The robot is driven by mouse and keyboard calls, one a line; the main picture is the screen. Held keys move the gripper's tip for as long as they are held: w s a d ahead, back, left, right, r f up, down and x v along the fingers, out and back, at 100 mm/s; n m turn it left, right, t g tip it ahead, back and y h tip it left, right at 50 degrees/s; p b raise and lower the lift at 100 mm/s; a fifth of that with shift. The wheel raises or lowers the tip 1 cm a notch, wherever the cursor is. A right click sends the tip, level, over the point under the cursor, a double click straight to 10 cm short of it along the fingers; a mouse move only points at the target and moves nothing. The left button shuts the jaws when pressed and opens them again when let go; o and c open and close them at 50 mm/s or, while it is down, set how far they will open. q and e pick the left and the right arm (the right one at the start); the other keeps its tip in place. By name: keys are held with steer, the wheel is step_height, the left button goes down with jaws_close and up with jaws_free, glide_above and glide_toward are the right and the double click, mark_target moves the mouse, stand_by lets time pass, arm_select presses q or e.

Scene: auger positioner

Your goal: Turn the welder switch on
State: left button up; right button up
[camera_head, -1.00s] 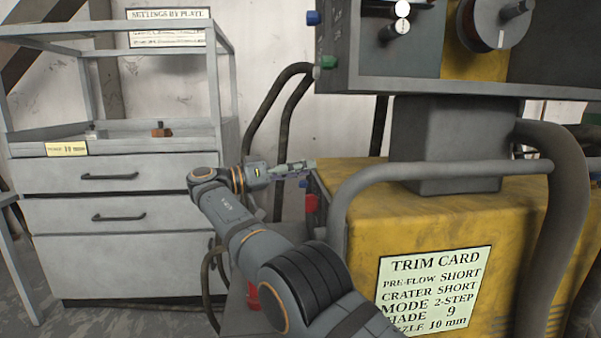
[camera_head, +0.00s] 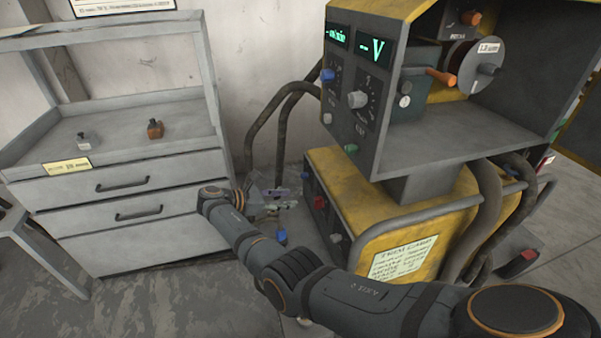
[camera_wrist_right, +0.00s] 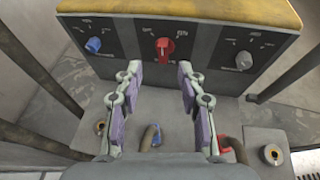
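The yellow and dark grey welder (camera_head: 350,210) stands right of centre in the head view. Its lower front panel carries a red rotary switch (camera_wrist_right: 165,48), also seen in the head view (camera_head: 320,202). In the right wrist view a blue knob (camera_wrist_right: 94,44) is left of the switch and a grey knob (camera_wrist_right: 243,60) is right of it. My right gripper (camera_wrist_right: 158,75) is open and empty, its purple-padded fingers spread just short of the panel, with the red switch ahead between the tips. In the head view it (camera_head: 270,200) is left of the panel. My left gripper is not in view.
The wire feeder (camera_head: 385,150) with lit green displays sits above the welder. A grey drawer cabinet (camera_head: 140,190) stands at left. Dark hoses (camera_head: 268,120) hang behind my right gripper. Sockets with hoses show below the panel in the right wrist view.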

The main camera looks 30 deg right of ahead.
mark_target(319, 203)
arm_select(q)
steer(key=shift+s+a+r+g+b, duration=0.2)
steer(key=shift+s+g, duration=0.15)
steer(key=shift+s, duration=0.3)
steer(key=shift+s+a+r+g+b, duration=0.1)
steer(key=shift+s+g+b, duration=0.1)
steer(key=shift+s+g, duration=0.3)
arm_select(e)
steer(key=d+f+n, duration=0.1)
steer(key=d+f, duration=0.3)
steer(key=d, duration=0.5)
steer(key=shift+s+d, duration=0.3)
steer(key=shift+s, duration=0.15)
steer(key=shift+f, duration=0.1)
jaws_close()
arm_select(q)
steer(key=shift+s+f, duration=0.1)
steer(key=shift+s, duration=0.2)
